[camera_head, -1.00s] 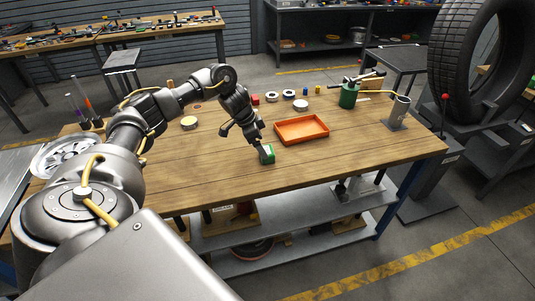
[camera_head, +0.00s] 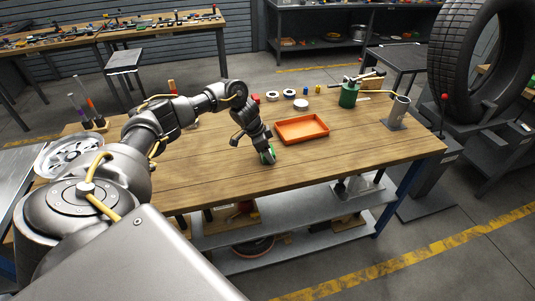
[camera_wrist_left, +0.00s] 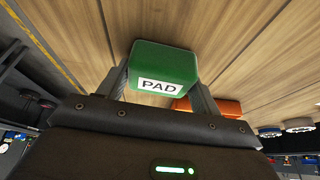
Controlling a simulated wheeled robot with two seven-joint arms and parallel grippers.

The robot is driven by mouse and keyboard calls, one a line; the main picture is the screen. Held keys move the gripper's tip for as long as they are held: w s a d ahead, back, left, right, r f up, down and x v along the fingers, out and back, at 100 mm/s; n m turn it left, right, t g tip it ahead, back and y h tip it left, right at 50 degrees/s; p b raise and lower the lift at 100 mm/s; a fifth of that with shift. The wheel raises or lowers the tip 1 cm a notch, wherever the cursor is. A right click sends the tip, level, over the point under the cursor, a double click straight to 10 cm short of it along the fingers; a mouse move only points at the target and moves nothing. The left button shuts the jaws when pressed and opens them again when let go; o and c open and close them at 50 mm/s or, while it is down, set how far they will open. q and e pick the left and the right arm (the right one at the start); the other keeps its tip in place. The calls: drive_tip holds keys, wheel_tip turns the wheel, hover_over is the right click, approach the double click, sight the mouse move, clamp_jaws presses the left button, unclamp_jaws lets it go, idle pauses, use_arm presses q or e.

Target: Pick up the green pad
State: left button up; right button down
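The green pad (camera_head: 271,156) is a small block near the front of the wooden workbench. In the left wrist view the pad (camera_wrist_left: 164,65) shows its white "PAD" label and sits between the two fingers. My left gripper (camera_head: 267,153) is down at the pad, one finger on each side, and hides part of it in the head view. The left gripper (camera_wrist_left: 162,82) has its fingers close to the pad's sides. I cannot tell whether they press on it. My right gripper is not in view.
An orange tray (camera_head: 302,140) lies just right of the pad on the workbench (camera_head: 350,150). The bench's front is clear. A tyre (camera_head: 470,60) stands at the right.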

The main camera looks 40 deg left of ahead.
use_arm(q)
drive_tip(key=c, duration=0.4)
drive_tip(key=shift+c, duration=0.2)
drive_tip(key=shift+r, duration=0.45)
drive_tip(key=shift+a+r+b, duration=0.25)
drive_tip(key=shift+r+b, duration=0.5)
drive_tip(key=shift+r, duration=0.5)
drive_tip(key=a+r, duration=0.9)
drive_tip(key=a, duration=0.4)
drive_tip(key=shift+s+a+r+p, duration=0.3)
drive_tip(key=shift+s+r, duration=0.05)
